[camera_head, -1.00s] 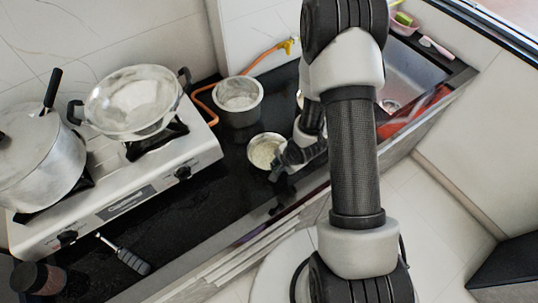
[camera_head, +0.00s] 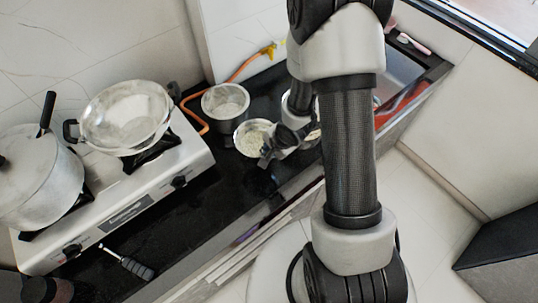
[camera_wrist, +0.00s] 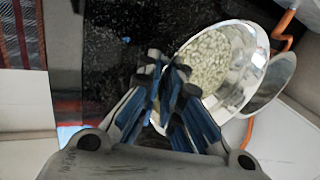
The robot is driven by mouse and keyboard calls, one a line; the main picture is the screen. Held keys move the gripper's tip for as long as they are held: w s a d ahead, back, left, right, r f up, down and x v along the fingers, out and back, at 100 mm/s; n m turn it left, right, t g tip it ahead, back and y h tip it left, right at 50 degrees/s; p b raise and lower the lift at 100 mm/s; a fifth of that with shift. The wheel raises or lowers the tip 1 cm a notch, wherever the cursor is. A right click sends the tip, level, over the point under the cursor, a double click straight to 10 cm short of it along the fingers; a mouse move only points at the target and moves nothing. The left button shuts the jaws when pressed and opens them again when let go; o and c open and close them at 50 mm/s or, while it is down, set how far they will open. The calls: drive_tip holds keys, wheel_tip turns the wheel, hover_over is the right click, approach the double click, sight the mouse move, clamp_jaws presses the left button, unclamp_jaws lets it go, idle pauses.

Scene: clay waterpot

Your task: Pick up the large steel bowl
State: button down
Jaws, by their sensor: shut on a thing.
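A shiny steel bowl (camera_head: 250,138) with pale grainy contents is at the tips of my gripper (camera_head: 268,155) in the head view. In the wrist view the bowl (camera_wrist: 226,68) is tilted in the picture, and the fingers of my gripper (camera_wrist: 168,88) are closed on its near rim. The bowl appears to be held above the black counter; the gap beneath it is hard to judge. A deeper steel pot (camera_head: 226,103) is just behind it, close to or partly overlapped by the bowl.
A white stove (camera_head: 130,212) at left carries a wide steel pan (camera_head: 125,117) and a large lidded pot (camera_head: 38,180). An orange hose (camera_head: 245,66) runs behind the steel pot. A dark-handled tool (camera_head: 137,268) lies at the front. My arm hides part of the sink area.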

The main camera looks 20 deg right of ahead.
wheel_tip(320, 180, up, 9)
drive_tip(key=p, duration=0.5)
drive_tip(key=shift+w, duration=0.1)
